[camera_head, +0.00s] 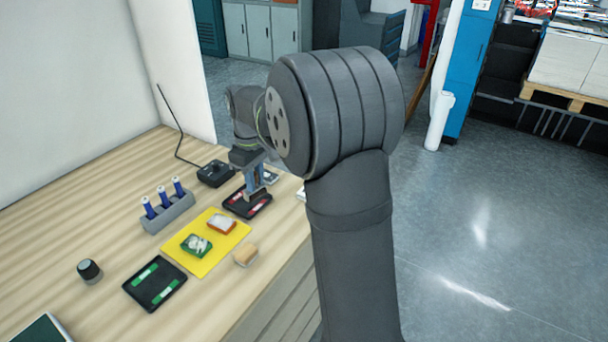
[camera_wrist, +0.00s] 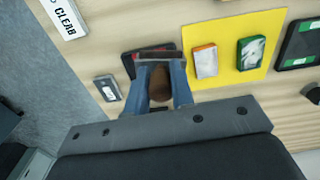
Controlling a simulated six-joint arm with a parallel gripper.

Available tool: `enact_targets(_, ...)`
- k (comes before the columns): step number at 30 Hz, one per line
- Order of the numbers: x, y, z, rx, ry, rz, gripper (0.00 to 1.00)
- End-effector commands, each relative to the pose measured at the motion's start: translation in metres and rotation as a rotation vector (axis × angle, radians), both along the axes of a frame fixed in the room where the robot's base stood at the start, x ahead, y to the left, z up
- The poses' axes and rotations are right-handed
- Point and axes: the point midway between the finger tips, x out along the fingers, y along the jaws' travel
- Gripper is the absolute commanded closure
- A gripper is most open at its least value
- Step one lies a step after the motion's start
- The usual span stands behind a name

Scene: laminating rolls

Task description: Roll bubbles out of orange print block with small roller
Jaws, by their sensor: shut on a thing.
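The orange print block (camera_head: 221,225) has a whitish top and lies on the yellow mat (camera_head: 207,262); it also shows in the wrist view (camera_wrist: 205,62). My gripper (camera_head: 256,186) is over the black tray with red strips (camera_head: 236,206), beyond the mat. In the wrist view, its blue fingers (camera_wrist: 166,88) are shut on a brown-handled tool, seemingly the small roller (camera_wrist: 160,82). A dark bar crosses at the fingertips beside the tray. Whether the roller touches the tray is unclear. The roller is apart from the orange block.
A green block (camera_head: 196,245) lies on the mat beside the orange one. Nearby are a black tray with green strips (camera_head: 137,292), a tan block (camera_head: 245,256), a rack with blue-handled items (camera_head: 167,213), a dark knob (camera_head: 90,271) and a black box (camera_head: 215,173). Left table is mostly clear.

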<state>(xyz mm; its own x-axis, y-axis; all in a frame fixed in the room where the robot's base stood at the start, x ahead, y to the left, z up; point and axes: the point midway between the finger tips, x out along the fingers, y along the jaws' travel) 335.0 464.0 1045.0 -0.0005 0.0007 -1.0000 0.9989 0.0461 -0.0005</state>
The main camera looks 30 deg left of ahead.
Motion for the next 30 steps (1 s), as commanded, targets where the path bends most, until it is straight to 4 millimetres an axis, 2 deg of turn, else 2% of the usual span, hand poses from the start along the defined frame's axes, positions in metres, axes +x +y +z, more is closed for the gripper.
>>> enact_targets(1, -0.018, 0.012, 0.004, 0.002, -0.002, 0.067, 1.00)
enact_targets(3, -0.037, 0.023, 0.007, 0.003, -0.002, 0.147, 1.00)
enact_targets(6, -0.059, 0.034, 0.011, 0.002, -0.001, 0.233, 1.00)
enact_targets(9, -0.072, 0.040, 0.013, 0.002, -0.001, 0.286, 1.00)
enact_targets(16, -0.078, 0.043, 0.006, 0.001, 0.000, 0.315, 1.00)
enact_targets(30, -0.077, 0.043, -0.037, 0.001, 0.000, 0.312, 1.00)
